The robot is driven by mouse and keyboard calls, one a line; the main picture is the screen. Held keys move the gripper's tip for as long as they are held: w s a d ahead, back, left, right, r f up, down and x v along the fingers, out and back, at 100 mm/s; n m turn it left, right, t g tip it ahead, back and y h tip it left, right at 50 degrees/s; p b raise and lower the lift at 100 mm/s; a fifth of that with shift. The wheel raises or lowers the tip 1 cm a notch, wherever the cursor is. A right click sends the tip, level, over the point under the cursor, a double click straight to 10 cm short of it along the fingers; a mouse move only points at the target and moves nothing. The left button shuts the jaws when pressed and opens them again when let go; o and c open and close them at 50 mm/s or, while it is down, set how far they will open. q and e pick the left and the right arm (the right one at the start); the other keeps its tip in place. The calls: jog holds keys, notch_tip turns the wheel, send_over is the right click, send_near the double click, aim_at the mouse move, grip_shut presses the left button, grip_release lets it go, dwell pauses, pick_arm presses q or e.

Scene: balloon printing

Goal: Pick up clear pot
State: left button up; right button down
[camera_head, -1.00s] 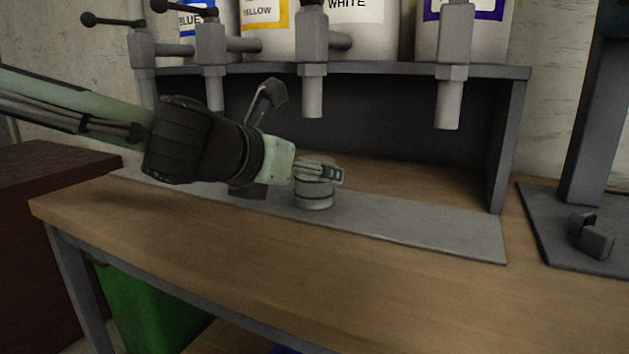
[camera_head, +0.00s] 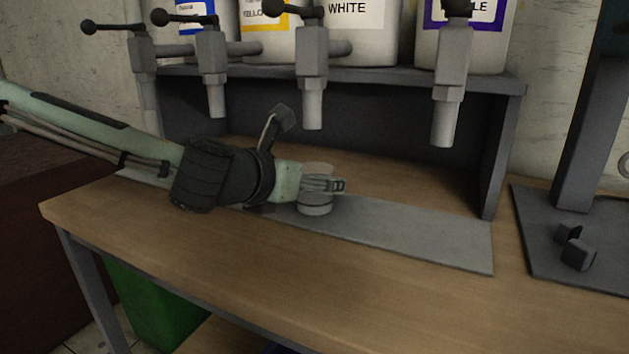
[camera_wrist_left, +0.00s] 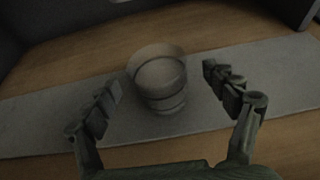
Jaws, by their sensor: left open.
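The clear pot (camera_head: 316,207) is a small, greyish, see-through round cup with bands around it. It stands upright on the grey mat (camera_head: 420,236) below the taps. My left gripper (camera_head: 328,186) is at the pot, and its fingers partly cover the pot's middle in the head view. In the left wrist view the pot (camera_wrist_left: 157,80) sits ahead of and between the two spread fingers of the left gripper (camera_wrist_left: 162,90). Gaps show on both sides of it, so the gripper is open. My right gripper is not in view.
Grey taps (camera_head: 312,85) hang above the mat from a dark shelf (camera_head: 390,78) holding labelled paint containers (camera_head: 360,30). A dark stand (camera_head: 590,130) is at the right. The wooden table (camera_head: 330,285) is clear in front. A green bin (camera_head: 165,305) is below.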

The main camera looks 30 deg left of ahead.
pick_arm(q)
jog(key=shift+x, duration=1.6)
jog(key=shift+a, duration=0.15)
jog(key=c, duration=1.6)
